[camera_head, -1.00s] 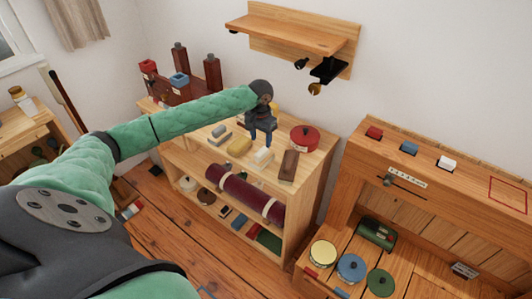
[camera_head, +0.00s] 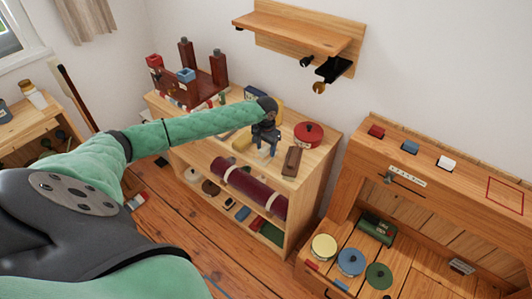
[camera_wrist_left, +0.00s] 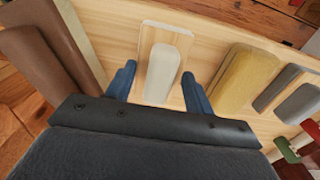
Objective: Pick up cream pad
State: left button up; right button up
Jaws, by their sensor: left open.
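The cream pad (camera_wrist_left: 162,72) lies on the light wooden top of the low shelf unit (camera_head: 312,160). In the left wrist view it is a pale, rounded block on a flat, light base, seen between my two blue fingers. My left gripper (camera_wrist_left: 158,76) is open and empty, with one finger on each side of the pad; I cannot tell if they touch it. In the head view my left gripper (camera_head: 265,150) is over the shelf top and mostly hides the pad. My right gripper is not in view.
A brown block (camera_wrist_left: 50,62) lies left of the pad and a yellow block (camera_wrist_left: 243,80) right of it, with grey blocks (camera_wrist_left: 300,102) beyond. A red lidded pot (camera_head: 308,134) stands at the back. A wall shelf (camera_head: 300,35) hangs above.

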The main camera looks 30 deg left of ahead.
aim_at(266, 147)
pick_arm(q)
jog(key=shift+c, duration=0.4)
jog(key=c, duration=1)
jog(key=shift+c, duration=0.2)
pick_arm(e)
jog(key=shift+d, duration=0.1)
pick_arm(q)
jog(key=shift+r, duration=0.25)
notch_tip(266, 147, up, 8)
jog(key=b, duration=0.3)
jog(key=shift+r, duration=0.15)
jog(key=shift+r+b, duration=0.3)
jog(key=shift+r, duration=0.35)
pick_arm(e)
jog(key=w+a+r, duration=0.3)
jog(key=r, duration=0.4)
